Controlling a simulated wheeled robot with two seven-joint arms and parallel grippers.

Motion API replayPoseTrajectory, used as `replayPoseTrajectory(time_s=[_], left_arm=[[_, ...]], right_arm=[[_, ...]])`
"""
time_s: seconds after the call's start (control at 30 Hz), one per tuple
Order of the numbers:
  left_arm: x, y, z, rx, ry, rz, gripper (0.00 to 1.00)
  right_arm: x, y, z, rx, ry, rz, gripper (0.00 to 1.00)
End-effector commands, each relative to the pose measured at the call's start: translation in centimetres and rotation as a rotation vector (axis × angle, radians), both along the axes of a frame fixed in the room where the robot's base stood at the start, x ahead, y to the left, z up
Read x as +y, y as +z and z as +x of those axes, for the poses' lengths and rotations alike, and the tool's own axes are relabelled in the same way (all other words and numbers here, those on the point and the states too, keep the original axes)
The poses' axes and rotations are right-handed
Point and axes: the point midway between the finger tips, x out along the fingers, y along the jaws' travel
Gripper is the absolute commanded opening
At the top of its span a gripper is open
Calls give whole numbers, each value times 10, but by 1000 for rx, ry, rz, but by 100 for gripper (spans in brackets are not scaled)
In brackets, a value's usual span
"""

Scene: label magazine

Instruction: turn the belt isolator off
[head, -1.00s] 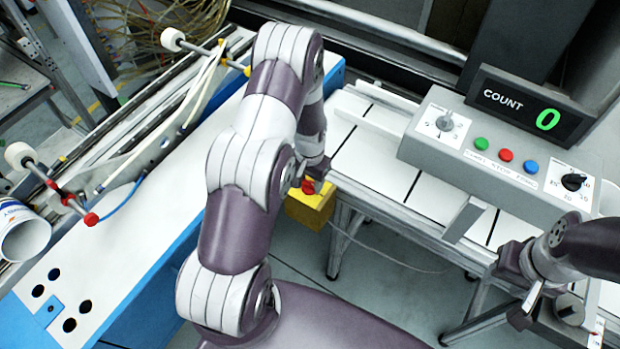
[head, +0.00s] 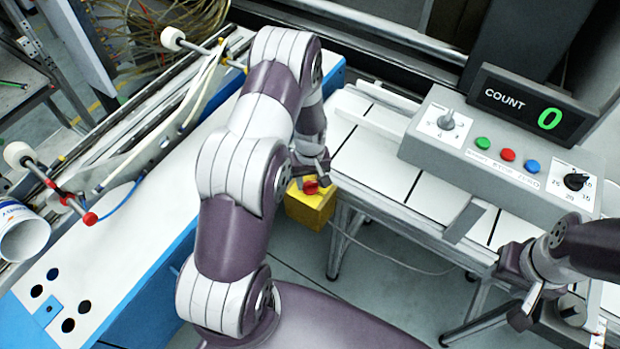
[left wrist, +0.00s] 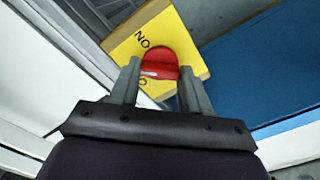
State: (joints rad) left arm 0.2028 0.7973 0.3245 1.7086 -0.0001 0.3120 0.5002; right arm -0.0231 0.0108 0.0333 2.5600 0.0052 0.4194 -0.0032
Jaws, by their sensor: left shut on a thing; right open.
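The belt isolator is a yellow box (head: 308,210) with a red rotary knob (head: 311,187) on top, at the side of the conveyor in the head view. In the left wrist view, the red knob (left wrist: 158,62) sits on the yellow face (left wrist: 190,48). Black lettering reading "NO" shows at one side, and other lettering is partly hidden by a finger. My left gripper (left wrist: 159,75) is shut on the knob, one finger on each side; its tips (head: 312,178) are at the knob in the head view. My right gripper (head: 524,304) is open at the lower right, away from the isolator.
A grey console (head: 500,155) with dials, green, red and blue buttons stands on the white conveyor (head: 375,165). A display reading COUNT 0 (head: 530,105) is behind it. A blue and white machine (head: 130,220) with rollers lies left of my left arm.

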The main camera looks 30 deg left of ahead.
Motion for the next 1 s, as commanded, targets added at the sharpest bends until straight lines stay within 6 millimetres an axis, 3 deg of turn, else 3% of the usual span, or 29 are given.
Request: replayPoseTrajectory(time_s=[0.6, 1.0], left_arm=[[0, 3, 3, -6, 554, 1, 16], [0, 3, 3, -7, 760, 0, 16]], right_arm=[[0, -2, 0, 0, 0, 0, 43], [0, -2, 0, 0, 0, 0, 43]])
